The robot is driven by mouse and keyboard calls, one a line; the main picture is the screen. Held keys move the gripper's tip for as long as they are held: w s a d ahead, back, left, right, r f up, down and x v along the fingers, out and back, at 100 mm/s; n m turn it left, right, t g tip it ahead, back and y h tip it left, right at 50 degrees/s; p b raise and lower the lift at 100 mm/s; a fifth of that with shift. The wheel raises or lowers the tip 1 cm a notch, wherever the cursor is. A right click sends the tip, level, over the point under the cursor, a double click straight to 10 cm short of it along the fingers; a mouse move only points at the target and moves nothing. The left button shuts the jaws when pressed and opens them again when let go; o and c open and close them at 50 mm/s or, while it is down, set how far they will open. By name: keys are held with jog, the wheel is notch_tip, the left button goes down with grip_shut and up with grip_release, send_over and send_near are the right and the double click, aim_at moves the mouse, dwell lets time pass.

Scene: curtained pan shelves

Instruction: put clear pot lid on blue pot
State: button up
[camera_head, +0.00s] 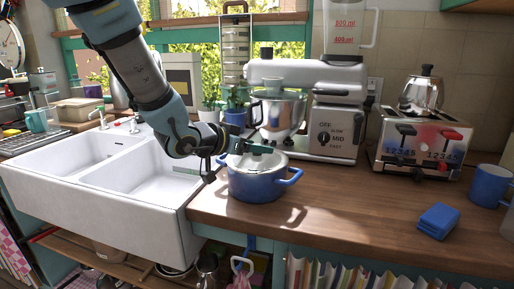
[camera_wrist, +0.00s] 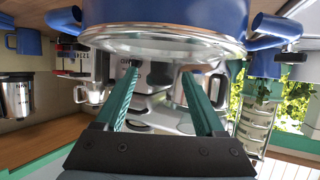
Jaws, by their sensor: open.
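The blue pot (camera_head: 257,185) stands upright on the wooden counter beside the sink. The clear pot lid (camera_head: 268,163) lies on top of it, with its metal rim along the pot's mouth. In the wrist view, which is upside down, the blue pot (camera_wrist: 165,14) and the lid's shiny rim (camera_wrist: 165,42) fill the top. My gripper (camera_head: 247,148) is just above the lid, reaching in from the left. In the wrist view my gripper (camera_wrist: 161,70) has its two teal fingers apart, with nothing clearly held between them. The lid's knob is not clearly visible.
A white double sink (camera_head: 150,185) is left of the pot. A stand mixer (camera_head: 318,110) with a steel bowl is behind, and a toaster (camera_head: 420,142) bears a kettle.

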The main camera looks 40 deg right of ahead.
jog(key=v, duration=1)
jog(key=shift+b, duration=0.3)
